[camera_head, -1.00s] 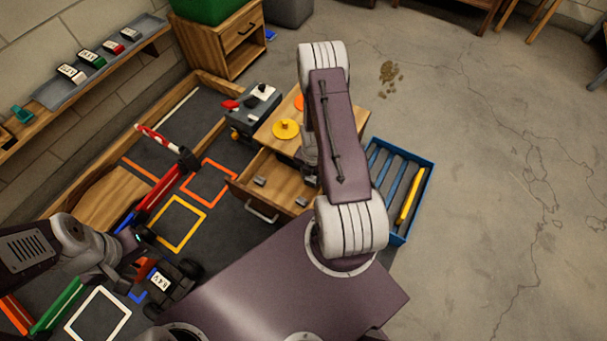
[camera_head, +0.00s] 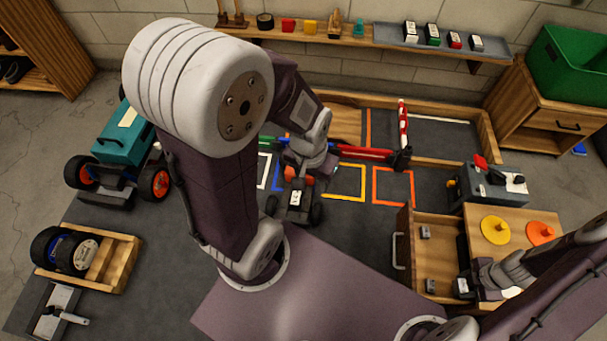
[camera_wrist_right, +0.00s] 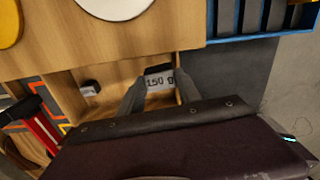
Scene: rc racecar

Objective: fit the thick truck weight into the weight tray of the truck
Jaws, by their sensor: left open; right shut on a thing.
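In the right wrist view my right gripper (camera_wrist_right: 160,92) is shut on a dark block with a white "150 g" label (camera_wrist_right: 160,80), at the drawer's edge. In the head view this gripper (camera_head: 470,284) is at the right side of the open drawer (camera_head: 445,262); the label shows beside it. A teal vehicle with orange-hubbed wheels (camera_head: 125,150) stands at the left. A small dark car with a white label (camera_head: 297,205) is on the mat. My open left gripper (camera_head: 297,172) is just over the car's far end; contact is unclear. I cannot make out a weight tray.
Small grey pieces (camera_head: 425,232) lie in the drawer. Yellow and orange discs (camera_head: 495,230) lie on the cabinet top. A grey machine (camera_head: 492,185) stands behind it. A wooden holder with wheels (camera_head: 110,262) is at the left. A blue rack (camera_wrist_right: 245,38) shows in the wrist view.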

